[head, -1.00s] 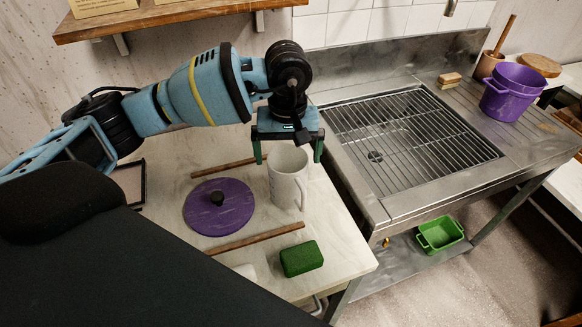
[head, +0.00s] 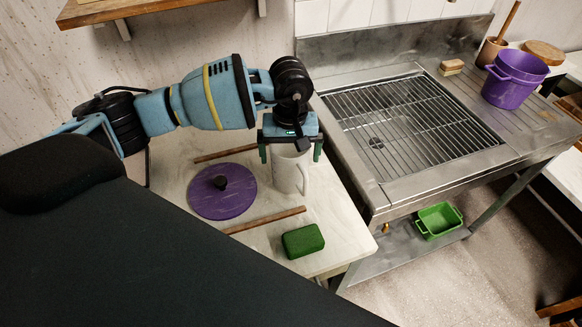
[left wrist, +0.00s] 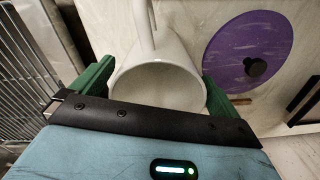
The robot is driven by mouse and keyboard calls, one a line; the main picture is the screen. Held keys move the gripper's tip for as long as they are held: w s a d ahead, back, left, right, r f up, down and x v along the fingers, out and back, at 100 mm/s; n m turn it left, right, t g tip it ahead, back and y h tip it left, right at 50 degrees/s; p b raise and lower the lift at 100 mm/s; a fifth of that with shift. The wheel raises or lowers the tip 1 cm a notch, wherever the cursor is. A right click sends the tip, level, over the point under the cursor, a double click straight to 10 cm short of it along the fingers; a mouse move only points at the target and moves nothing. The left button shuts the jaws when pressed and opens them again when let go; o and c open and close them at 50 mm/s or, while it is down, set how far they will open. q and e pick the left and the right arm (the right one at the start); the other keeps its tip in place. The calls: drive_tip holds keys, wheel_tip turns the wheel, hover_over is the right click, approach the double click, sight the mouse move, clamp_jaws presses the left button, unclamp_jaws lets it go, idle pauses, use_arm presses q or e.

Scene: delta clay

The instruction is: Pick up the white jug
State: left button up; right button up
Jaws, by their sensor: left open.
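The white jug (head: 288,176) stands upright on the pale counter, its handle toward the front right. My left gripper (head: 291,157) is open above it, pointing down, with one green finger on each side of the jug's rim. In the left wrist view the jug (left wrist: 158,75) shows its open mouth between the two green fingers (left wrist: 152,88), with gaps at the sides. The gripper body hides part of the rim in the head view. My right gripper is not in view.
A purple lid (head: 222,198) lies left of the jug between two wooden strips. A green sponge-like block (head: 303,240) lies in front. A steel sink with a wire rack (head: 410,120) stands to the right. A wooden shelf (head: 130,10) hangs above at left.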

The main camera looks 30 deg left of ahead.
use_arm(q)
drive_tip(key=shift+f, duration=0.8)
drive_tip(key=c, duration=1)
drive_tip(key=shift+r, duration=0.1)
wheel_tip(320, 180, up, 10)
drive_tip(key=shift+f, duration=0.1)
